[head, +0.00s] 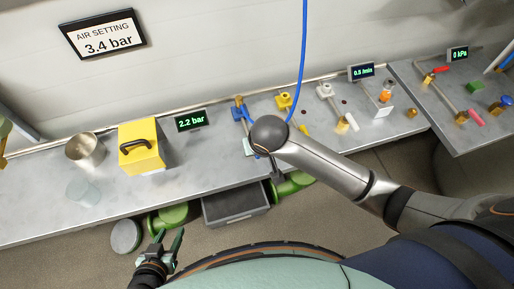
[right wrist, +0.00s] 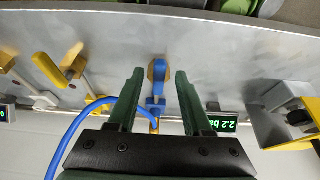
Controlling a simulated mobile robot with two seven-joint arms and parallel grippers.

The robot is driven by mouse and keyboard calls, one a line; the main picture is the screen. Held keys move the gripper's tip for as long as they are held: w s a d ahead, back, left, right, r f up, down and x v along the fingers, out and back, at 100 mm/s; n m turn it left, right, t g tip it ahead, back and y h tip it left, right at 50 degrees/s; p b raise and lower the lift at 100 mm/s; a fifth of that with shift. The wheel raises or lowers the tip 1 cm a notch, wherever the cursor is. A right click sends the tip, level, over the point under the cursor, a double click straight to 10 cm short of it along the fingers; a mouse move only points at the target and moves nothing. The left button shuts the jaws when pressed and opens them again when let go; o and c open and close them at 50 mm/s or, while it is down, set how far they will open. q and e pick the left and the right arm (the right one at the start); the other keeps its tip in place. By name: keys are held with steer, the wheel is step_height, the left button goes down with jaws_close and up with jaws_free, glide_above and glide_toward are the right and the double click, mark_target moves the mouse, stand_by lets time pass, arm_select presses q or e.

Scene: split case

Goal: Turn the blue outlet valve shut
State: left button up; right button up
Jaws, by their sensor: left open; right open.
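The blue outlet valve (head: 238,112) stands on the grey bench just right of the 2.2 bar display, partly hidden by my right arm in the head view. In the right wrist view the blue valve (right wrist: 158,90), with a brass part at its end, shows between the two fingers of my right gripper (right wrist: 160,74). That gripper is open; I see no clear contact, and the depth gap is hard to judge. My left gripper (head: 169,238) is open and empty, low in front of the bench, well away from the valve.
A blue hose (head: 304,50) hangs down near the valve and curves beside my right gripper. Yellow valve (head: 284,101), yellow box (head: 140,151), metal cup (head: 84,149) and 2.2 bar display (head: 191,121) share the bench. A grey crate (head: 235,205) sits below.

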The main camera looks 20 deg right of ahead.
steer(key=v, duration=1.2)
steer(key=shift+s+r, duration=0.15)
steer(key=shift+r, duration=0.1)
stand_by(0.3)
